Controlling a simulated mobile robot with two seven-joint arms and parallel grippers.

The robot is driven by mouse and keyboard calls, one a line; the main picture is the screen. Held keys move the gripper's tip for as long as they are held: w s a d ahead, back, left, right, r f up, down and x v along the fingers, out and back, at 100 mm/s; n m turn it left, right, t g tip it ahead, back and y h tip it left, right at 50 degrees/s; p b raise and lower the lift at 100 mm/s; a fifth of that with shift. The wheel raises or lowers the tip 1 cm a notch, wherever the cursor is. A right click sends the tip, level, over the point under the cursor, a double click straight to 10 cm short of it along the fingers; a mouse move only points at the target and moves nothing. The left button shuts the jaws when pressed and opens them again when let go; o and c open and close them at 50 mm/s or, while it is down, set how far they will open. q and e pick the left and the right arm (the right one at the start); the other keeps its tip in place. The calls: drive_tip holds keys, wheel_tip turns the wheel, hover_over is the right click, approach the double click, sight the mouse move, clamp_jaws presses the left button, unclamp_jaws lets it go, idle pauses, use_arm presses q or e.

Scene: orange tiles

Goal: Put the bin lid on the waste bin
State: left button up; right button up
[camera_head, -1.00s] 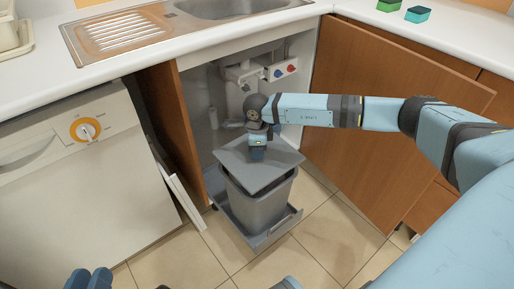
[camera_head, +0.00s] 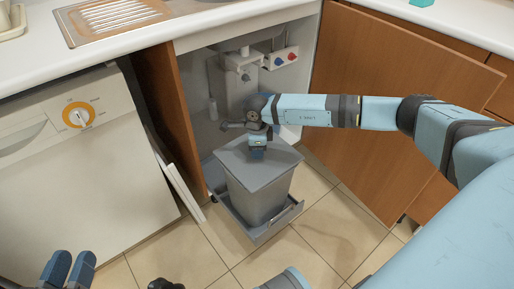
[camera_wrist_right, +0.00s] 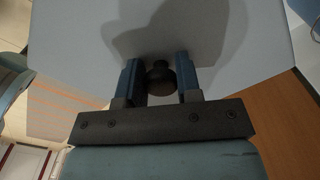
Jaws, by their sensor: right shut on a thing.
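The grey bin lid (camera_head: 235,158) lies over the top of the grey waste bin (camera_head: 258,202) in the head view, roughly lined up with the rim. Whether it is fully seated cannot be told. My right gripper (camera_head: 257,157) points down over the lid and is shut on its dark knob. In the right wrist view, the knob (camera_wrist_right: 160,80) is between the two blue fingers and the lid (camera_wrist_right: 85,45) spreads out below. My left gripper (camera_head: 68,270) is at the bottom left edge of the head view, away from the bin; its opening is unclear.
The bin stands on a grey pull-out tray (camera_head: 276,224) in front of the open sink cabinet. An open wooden door (camera_head: 375,110) is to the right, behind my right arm. A white dishwasher (camera_head: 80,170) is to the left. The tiled floor (camera_head: 320,240) in front is clear.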

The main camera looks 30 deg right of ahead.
drive_tip(key=o, duration=1.1)
drive_tip(key=shift+c, duration=0.2)
